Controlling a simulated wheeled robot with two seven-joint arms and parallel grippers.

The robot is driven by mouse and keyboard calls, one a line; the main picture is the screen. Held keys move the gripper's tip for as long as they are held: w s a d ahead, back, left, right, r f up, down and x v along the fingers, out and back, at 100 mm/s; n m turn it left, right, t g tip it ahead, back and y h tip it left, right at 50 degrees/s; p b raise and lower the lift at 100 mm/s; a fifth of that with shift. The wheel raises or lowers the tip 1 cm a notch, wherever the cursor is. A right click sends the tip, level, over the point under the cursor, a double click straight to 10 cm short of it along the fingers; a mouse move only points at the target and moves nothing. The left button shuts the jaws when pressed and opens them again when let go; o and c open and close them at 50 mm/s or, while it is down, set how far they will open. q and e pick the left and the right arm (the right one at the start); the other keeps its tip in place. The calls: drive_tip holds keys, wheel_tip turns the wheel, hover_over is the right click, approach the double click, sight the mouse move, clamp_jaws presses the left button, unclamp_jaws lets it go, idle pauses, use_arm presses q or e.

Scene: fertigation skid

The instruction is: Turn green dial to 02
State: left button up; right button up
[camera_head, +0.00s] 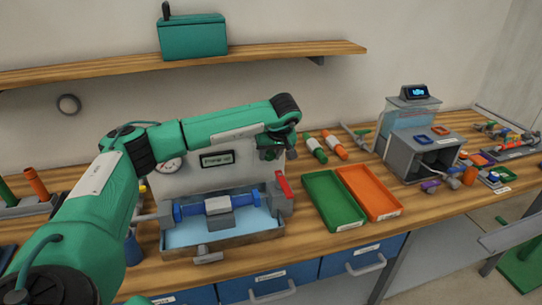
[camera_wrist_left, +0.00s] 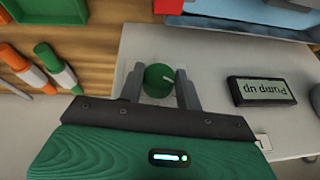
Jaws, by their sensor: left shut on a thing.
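The green dial (camera_wrist_left: 158,80) is a round knob with a pale pointer mark, on a light grey panel (camera_wrist_left: 215,55). My left gripper (camera_wrist_left: 160,82) has one finger on each side of the dial and is shut on it. In the head view my left gripper (camera_head: 271,153) is at the right part of the panel (camera_head: 185,181), and the arm hides most of the dial. The dial's scale numbers cannot be read. My right gripper is out of view.
Below the panel is a tray with a blue pipe fitting (camera_head: 189,209) and a red-handled valve (camera_head: 283,186). A green tray (camera_head: 336,222) and an orange tray (camera_head: 371,194) lie to the right. A wooden shelf (camera_head: 110,70) spans above.

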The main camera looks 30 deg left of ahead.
use_arm(q)
drive_tip(key=o, duration=0.8)
drive_tip(key=shift+o, duration=0.9)
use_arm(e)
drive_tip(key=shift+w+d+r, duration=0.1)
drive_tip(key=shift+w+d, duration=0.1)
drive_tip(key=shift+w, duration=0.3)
use_arm(q)
drive_tip(key=shift+r, duration=0.1)
drive_tip(key=b+v, duration=0.2)
drive_tip(key=v, duration=1.1)
drive_tip(key=shift+s+r, duration=0.3)
drive_tip(key=shift+r, duration=0.05)
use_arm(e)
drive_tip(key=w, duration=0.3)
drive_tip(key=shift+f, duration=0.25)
